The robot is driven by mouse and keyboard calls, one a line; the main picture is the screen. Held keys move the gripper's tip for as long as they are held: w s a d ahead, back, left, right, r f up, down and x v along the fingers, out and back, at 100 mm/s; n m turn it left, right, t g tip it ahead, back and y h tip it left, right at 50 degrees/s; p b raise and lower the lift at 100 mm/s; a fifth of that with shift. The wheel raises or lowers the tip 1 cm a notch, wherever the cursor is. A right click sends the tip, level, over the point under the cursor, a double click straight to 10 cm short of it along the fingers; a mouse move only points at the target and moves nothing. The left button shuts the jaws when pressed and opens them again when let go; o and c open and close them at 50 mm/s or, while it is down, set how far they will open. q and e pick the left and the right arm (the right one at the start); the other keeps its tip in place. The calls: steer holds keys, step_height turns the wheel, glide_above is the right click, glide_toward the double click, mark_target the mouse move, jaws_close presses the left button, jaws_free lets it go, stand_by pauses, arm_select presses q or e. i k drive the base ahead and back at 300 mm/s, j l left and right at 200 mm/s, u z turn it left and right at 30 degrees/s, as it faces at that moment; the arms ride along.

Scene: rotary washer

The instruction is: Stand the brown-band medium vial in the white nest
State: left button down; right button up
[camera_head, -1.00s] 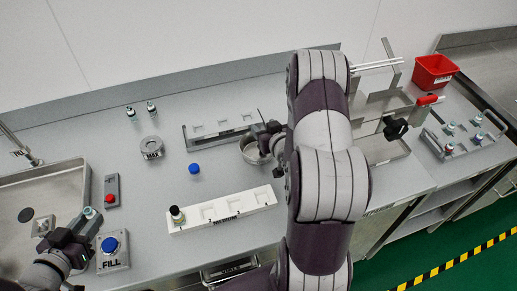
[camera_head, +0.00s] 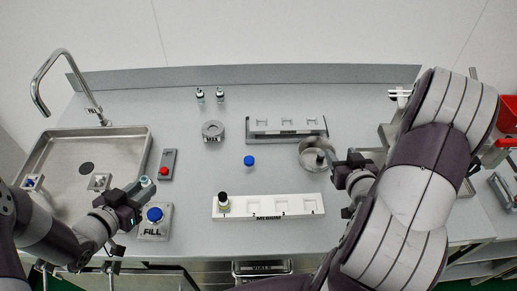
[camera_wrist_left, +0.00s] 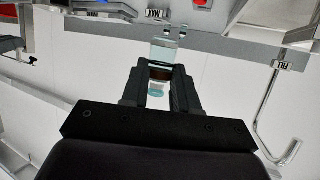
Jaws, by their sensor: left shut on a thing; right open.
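My left gripper (camera_head: 136,191) is shut on a clear vial (camera_head: 146,182), beside the FILL button block. The left wrist view shows the vial (camera_wrist_left: 158,73) between the fingers, with a brown band and a pale teal end. The white nest (camera_head: 268,208), labelled MEDIUM, lies to the right of the left gripper, apart from it. A black-capped vial (camera_head: 223,201) stands in its leftmost pocket; its other pockets look empty. My right gripper (camera_head: 341,168) is open, near the round metal bowl (camera_head: 314,153).
The FILL block (camera_head: 154,224) has a blue button. A red-button box (camera_head: 166,166) and the sink (camera_head: 98,150) are at left. A blue cap (camera_head: 249,161), a round MAX part (camera_head: 212,131), a grey rack (camera_head: 287,125) and two small vials (camera_head: 210,97) stand behind the nest.

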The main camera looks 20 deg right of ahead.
mark_target(254, 209)
steer(key=k+j, duration=0.2)
steer(key=k, duration=0.3)
steer(key=k+j, duration=0.15)
steer(key=k, duration=0.3)
